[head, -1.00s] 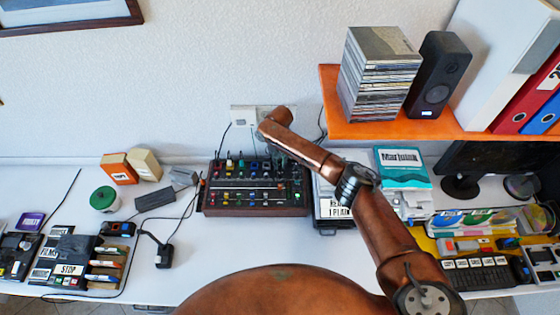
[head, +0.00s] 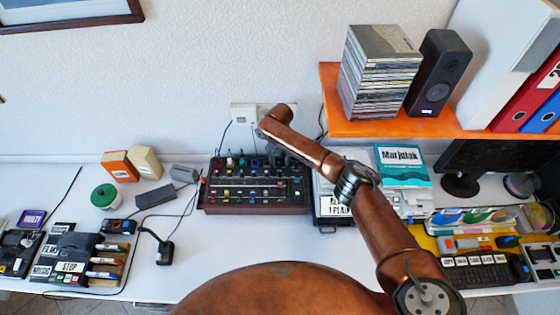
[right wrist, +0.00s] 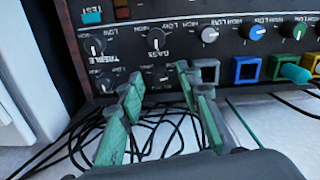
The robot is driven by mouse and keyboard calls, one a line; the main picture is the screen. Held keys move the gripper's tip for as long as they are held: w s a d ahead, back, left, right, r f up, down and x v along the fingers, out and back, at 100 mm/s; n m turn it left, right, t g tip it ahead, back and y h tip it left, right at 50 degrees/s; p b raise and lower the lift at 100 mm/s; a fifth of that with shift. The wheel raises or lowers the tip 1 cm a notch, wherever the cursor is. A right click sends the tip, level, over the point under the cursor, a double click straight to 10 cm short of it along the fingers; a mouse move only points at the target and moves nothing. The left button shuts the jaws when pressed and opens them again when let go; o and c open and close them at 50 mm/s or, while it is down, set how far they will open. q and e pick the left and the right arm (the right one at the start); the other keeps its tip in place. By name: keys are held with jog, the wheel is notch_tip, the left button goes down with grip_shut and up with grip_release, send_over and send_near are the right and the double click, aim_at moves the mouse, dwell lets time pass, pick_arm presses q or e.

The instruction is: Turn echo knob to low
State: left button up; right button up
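The dark mixer (head: 255,186) with wooden sides stands on the desk against the wall. In the right wrist view its panel (right wrist: 215,62) shows upside down, with knobs whose labels include a treble knob (right wrist: 98,45), a bass knob (right wrist: 156,39) and a blue knob (right wrist: 257,31). Two more dark knobs sit in the row below, at left (right wrist: 104,84) and near the fingertips; I cannot read which one is echo. My right gripper (right wrist: 158,82) is open, its green-padded fingers apart at the panel's edge with nothing clearly between them. In the head view it is small and dark at the mixer's back. My left gripper is out of view.
Black cables (right wrist: 75,140) lie below the fingers. A white socket (head: 243,115) is on the wall behind. An orange shelf (head: 400,129) with discs (head: 378,75) and a speaker (head: 437,75) stands to the right.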

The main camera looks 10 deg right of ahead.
aim_at(280, 162)
notch_tip(280, 162, up, 12)
dwell(0.4)
jog(key=shift+f, duration=0.15)
